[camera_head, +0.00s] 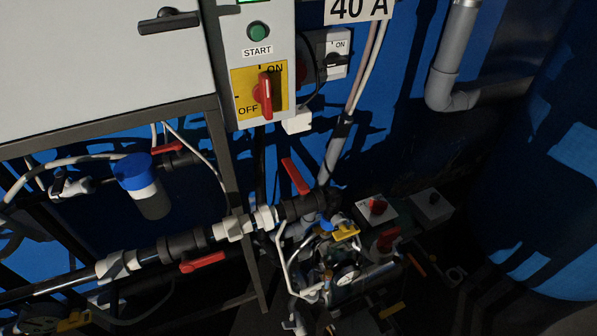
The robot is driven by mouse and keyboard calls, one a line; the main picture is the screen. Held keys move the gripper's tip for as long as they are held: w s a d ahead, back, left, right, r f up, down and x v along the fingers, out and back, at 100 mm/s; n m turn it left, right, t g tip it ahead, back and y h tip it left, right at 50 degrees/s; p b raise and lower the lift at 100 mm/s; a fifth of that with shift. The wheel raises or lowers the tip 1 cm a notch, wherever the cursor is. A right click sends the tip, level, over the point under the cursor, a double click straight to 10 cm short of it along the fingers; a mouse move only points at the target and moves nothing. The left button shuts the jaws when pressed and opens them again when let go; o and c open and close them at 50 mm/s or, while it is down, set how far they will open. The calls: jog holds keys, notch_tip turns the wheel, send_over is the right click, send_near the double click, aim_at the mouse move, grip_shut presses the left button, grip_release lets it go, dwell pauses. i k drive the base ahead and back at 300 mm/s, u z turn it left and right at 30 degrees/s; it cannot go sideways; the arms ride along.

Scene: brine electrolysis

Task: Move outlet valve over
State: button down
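No valve in view carries a readable outlet label, so I cannot tell which one the task means. A red lever (296,176) stands up, tilted left, from a dark valve body (303,207) at the right end of the pipe. A second red lever (202,262) hangs below the dark pipe, lying roughly along it. A small third red lever (168,148) sits further back under the cabinet. A yellow handle (345,233) shows on the cluttered assembly to the right. I cannot make out my gripper in this view.
A control panel (245,60) with a green START button and red ON/OFF switch (263,95) hangs above. A blue-capped filter (146,186), grey frame post (228,165), white cables and pressure gauge (346,274) crowd the area. A blue tank (540,170) stands right.

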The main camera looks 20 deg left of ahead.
aim_at(303, 188)
jog(key=u, duration=1.75)
jog(key=k, duration=1)
jog(key=z, duration=0.35)
jog(key=i, duration=1)
jog(key=u, duration=0.05)
